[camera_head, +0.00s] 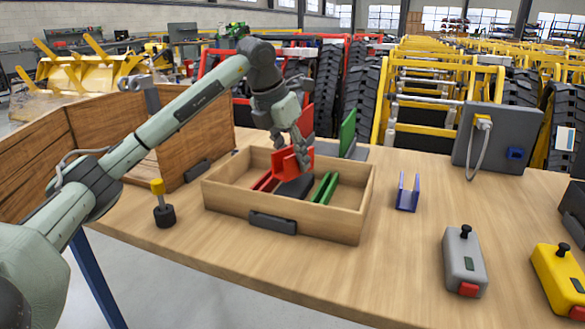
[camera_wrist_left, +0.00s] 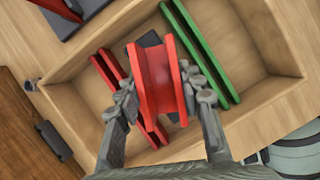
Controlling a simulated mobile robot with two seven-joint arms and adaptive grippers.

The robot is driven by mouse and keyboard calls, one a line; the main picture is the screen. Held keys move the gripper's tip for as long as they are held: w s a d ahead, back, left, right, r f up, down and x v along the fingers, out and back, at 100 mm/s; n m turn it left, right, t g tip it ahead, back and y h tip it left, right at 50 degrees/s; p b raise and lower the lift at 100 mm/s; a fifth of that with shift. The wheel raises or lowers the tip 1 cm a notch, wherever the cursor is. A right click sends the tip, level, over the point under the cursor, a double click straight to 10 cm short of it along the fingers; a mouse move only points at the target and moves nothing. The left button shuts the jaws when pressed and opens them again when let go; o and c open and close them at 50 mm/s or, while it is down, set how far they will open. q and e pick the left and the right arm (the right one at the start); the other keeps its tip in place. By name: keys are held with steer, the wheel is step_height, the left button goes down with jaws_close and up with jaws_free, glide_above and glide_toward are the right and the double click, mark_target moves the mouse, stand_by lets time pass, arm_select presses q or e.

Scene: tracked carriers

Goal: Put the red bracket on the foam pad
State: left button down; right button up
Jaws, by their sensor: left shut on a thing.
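My left gripper (camera_head: 290,150) is shut on a red bracket (camera_head: 284,163), a U-shaped channel. In the left wrist view the red bracket (camera_wrist_left: 158,78) sits between the two fingers (camera_wrist_left: 160,95). In the wrist view the pad (camera_wrist_left: 150,40) is mostly hidden behind the bracket. I cannot tell whether the bracket touches it. Beside the pad lie red rails (camera_head: 263,181) on the left and green rails (camera_head: 325,187) on the right. My right gripper is not in view.
Behind the box, a red piece (camera_head: 305,120) and a green bracket (camera_head: 347,132) stand on a dark plate (camera_head: 356,153). A blue bracket (camera_head: 407,193) stands right of the box. Grey (camera_head: 463,262) and yellow (camera_head: 560,278) boxes sit front right. A black-based yellow-topped post (camera_head: 163,212) stands left.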

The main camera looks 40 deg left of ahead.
mark_target(293, 169)
arm_select(q)
step_height(293, 169, down, 3)
steer(key=shift+r, duration=0.1)
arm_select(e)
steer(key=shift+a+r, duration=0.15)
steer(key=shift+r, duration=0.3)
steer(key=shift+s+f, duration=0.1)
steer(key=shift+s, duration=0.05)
arm_select(q)
steer(key=shift+f, duration=0.25)
steer(key=c, duration=1)
jaws_free()
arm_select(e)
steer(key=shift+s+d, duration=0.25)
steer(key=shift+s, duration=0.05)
